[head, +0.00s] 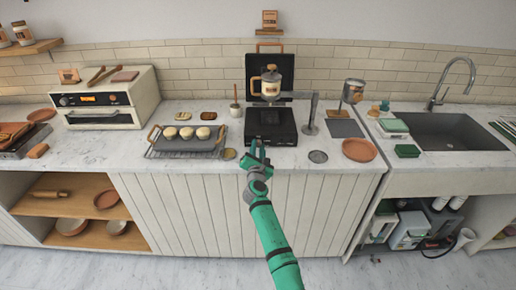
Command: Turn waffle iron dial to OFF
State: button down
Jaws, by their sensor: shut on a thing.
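The waffle iron (270,138) is a black, boxy appliance on the counter, with its dark lid (252,64) raised behind it. My green arm reaches up from the front. My gripper (257,149) is at the lower front left of the waffle iron, with its dark fingers closed at the front face. The dial is hidden behind the fingers, so its pointer and the OFF mark cannot be read. The fingers appear to be around the dial.
A dark tray with round buns (158,151) stands close on the left. A metal stand (311,128) and a terracotta plate (359,150) are on the right. A glass press (270,84) shows above the iron. The counter's front edge (215,171) runs below.

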jog(key=shift+f, duration=0.1)
dwell(0.3)
jog(key=c, duration=1.5)
grip_release()
jog(key=shift+a, duration=0.1)
jog(key=shift+s+a, duration=0.1)
jog(key=shift+s, duration=5.3)
jog(key=shift+w, duration=0.15)
